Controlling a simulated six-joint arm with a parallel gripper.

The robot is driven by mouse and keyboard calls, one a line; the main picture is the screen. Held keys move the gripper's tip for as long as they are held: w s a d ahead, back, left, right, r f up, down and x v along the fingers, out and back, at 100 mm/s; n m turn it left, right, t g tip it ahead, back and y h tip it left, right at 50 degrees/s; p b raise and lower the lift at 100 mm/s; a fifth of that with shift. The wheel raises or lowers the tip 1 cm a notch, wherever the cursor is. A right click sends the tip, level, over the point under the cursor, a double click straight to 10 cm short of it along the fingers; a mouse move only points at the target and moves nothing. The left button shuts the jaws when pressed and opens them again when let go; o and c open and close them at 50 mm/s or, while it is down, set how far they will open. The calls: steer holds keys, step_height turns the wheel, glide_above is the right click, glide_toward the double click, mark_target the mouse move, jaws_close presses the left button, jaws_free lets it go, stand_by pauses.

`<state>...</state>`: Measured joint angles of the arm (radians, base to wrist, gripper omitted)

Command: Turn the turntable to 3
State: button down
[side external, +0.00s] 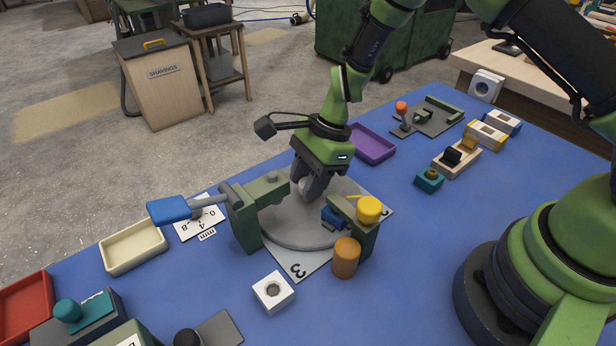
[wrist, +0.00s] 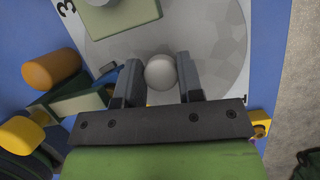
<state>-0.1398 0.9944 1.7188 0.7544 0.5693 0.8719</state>
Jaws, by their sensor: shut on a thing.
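The turntable is a round grey disc (side external: 282,228) on a pale base plate on the blue table; it also fills much of the wrist view (wrist: 220,50). A dark "3" (side external: 297,270) is printed on the plate's near corner, and shows at the upper left in the wrist view (wrist: 66,8). Another mark at the plate's right corner is partly hidden. A pale round knob (side external: 305,187) stands on the disc. My gripper (side external: 309,190) points down with its fingers on either side of the knob, shut on it; the wrist view shows the knob (wrist: 160,72) between both fingers.
A green bracket (side external: 243,220) with a blue-handled lever (side external: 170,209) stands left of the disc. A green block with a yellow knob (side external: 369,209) and an orange cylinder (side external: 346,257) stand right. A white block (side external: 273,291) is in front, a purple tray (side external: 372,145) behind.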

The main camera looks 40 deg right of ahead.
steer(key=shift+m+t+h, duration=0.25)
steer(key=shift+m+t, duration=0.3)
steer(key=shift+m, duration=1.15)
steer(key=shift+m+t+h, duration=0.25)
steer(key=shift+m+t, duration=0.3)
steer(key=shift+m, duration=1.15)
steer(key=shift+m+t+h, duration=0.6)
steer(key=shift+m, duration=1.4)
steer(key=shift+w+r+m, duration=0.1)
steer(key=shift+w+m, duration=0.1)
steer(key=shift+m, duration=0.7)
steer(key=c, duration=0.8)
jaws_free()
steer(key=shift+o, duration=0.2)
steer(key=shift+s, duration=0.1)
steer(key=shift+n, duration=0.3)
